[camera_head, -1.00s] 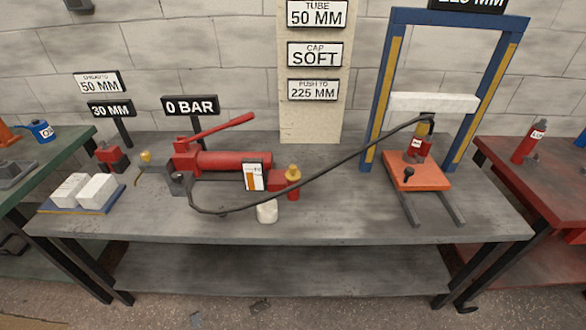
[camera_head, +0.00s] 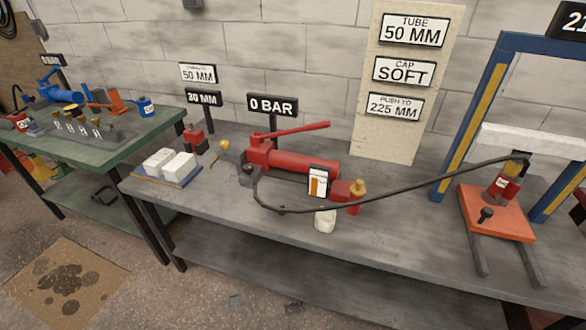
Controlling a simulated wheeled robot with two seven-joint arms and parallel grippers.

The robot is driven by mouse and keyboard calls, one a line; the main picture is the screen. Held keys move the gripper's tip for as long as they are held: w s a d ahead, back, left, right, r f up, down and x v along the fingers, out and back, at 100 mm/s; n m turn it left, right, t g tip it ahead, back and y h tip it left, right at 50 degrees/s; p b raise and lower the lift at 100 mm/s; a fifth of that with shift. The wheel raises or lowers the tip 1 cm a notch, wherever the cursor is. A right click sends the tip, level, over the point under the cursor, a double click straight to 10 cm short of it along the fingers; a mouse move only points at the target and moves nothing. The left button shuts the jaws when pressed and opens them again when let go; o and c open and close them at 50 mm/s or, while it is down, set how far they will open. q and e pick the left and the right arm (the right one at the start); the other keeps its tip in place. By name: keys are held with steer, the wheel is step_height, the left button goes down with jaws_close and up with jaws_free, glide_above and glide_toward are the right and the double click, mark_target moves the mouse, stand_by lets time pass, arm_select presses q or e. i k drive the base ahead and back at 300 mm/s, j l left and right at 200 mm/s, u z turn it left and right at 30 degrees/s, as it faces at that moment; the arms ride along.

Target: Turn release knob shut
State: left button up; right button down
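The red hand pump (camera_head: 295,162) lies on the grey bench, with its red lever (camera_head: 298,131) above the cylinder. A small yellow knob (camera_head: 223,145) sits at its left end by a grey block (camera_head: 232,152). I cannot tell which one is the release knob or how far either is turned. A sign (camera_head: 272,105) behind the pump reads 0 BAR. Neither of my grippers is in view.
A black hose (camera_head: 425,190) runs from the pump to a red cylinder (camera_head: 503,183) on the orange plate (camera_head: 495,213) in the blue press frame (camera_head: 478,105). White blocks (camera_head: 178,166) lie at the bench's left. A green table (camera_head: 110,152) stands farther left. The bench's front strip is clear.

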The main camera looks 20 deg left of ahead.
mark_target(248, 168)
steer(key=j+z, duration=0.35)
steer(key=j, duration=0.35)
steer(key=j+z, duration=0.3)
steer(key=j, duration=0.45)
